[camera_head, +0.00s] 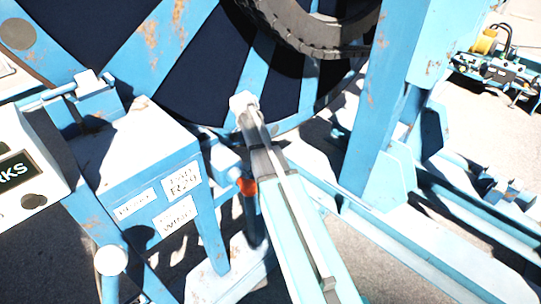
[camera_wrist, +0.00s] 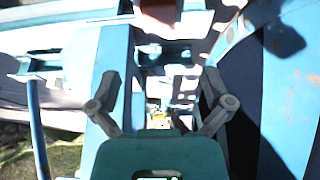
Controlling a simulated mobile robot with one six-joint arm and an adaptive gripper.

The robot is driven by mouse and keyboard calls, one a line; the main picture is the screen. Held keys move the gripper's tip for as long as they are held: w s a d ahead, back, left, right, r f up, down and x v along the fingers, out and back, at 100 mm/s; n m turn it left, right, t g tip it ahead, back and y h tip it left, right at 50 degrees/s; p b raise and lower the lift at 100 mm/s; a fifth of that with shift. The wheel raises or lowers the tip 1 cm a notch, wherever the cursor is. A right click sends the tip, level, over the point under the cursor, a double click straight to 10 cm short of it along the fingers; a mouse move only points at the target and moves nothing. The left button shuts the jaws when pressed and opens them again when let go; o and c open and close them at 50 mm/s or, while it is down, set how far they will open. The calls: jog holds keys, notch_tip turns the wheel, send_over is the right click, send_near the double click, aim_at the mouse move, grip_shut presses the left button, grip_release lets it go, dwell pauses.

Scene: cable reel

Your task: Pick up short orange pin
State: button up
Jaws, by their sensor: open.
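A small orange piece (camera_head: 248,186), which looks like the short orange pin, shows beside the blue bracket left of my arm in the head view. My arm covers part of that area, so its full shape is hidden. My gripper (camera_wrist: 160,78) is open in the wrist view, its two fingers spread wide with nothing held between them. I cannot make out the pin in the wrist view. The head view does not clearly show my gripper, so its distance from the pin cannot be told.
A blue box with white labels (camera_head: 148,180) stands left of my arm. The large blue and dark reel (camera_head: 190,85) and a black tyre-like ring (camera_head: 300,30) are behind. A blue upright post (camera_head: 382,110) stands to the right. A yellow machine (camera_head: 485,42) sits far right.

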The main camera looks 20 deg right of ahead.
jog(key=shift+f, duration=0.1)
jog(key=b+x, duration=0.8)
jog(key=shift+f, duration=0.3)
dwell(0.5)
jog(key=shift+f, duration=0.1)
jog(key=b+x, duration=0.3)
jog(key=shift+a+f, duration=0.1)
jog(key=shift+a, duration=0.15)
jog(key=shift+b+x, duration=0.95)
jog(key=shift+b, duration=0.05)
jog(key=c, duration=1.3)
jog(key=shift+o, duration=0.2)
jog(key=shift+r, duration=0.2)
